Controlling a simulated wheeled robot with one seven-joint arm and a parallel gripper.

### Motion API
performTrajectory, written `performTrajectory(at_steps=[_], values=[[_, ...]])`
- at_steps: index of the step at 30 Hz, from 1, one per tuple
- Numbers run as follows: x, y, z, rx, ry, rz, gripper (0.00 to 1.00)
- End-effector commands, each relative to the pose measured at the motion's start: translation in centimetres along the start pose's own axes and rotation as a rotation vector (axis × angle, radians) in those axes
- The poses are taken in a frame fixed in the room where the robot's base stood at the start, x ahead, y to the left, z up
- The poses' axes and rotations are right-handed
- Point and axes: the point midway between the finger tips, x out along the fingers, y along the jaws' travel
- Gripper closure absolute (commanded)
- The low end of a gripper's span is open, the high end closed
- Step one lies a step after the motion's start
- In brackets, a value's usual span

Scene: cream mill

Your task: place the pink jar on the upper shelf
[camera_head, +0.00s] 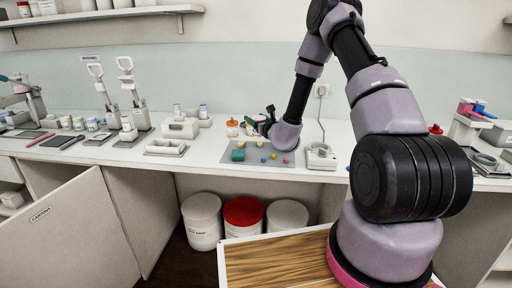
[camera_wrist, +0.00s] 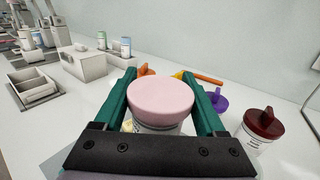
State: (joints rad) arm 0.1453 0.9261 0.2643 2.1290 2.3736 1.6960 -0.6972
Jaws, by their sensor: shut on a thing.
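The pink jar (camera_wrist: 162,98), with a wide pale pink lid over a white body, is upright between the green fingers of my gripper (camera_wrist: 160,80) in the wrist view. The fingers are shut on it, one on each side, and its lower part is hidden. In the head view my gripper (camera_head: 257,123) is low over the back of the counter, and I cannot make out the pink jar there. The upper shelf (camera_head: 150,11) is a pale wall board at the top left, far left of and above my gripper. Jars and boxes stand on it.
A dark-red-capped jar (camera_wrist: 258,128) stands right of my gripper in the wrist view. Orange and purple caps show beyond the fingers. On the counter a grey mat (camera_head: 285,160) holds small coloured pieces, and a white caddy (camera_head: 180,128) stands to the left.

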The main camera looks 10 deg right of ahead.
Motion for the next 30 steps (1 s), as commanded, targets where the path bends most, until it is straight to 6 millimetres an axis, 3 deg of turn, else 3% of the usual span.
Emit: performTrajectory(at_steps=[3,11,18,29,30], values=[[-0.1,0.0,-2.5,0.003,0.004,0.0,0.86],[-0.1,0.0,-4.7,0.002,0.001,0.0,0.86],[-0.1,0.1,-8.0,0.001,0.001,-0.001,0.86],[-0.1,0.0,-8.4,0.0,0.0,-0.001,0.86],[-0.1,0.0,-8.4,0.0,0.0,-0.001,0.16]])
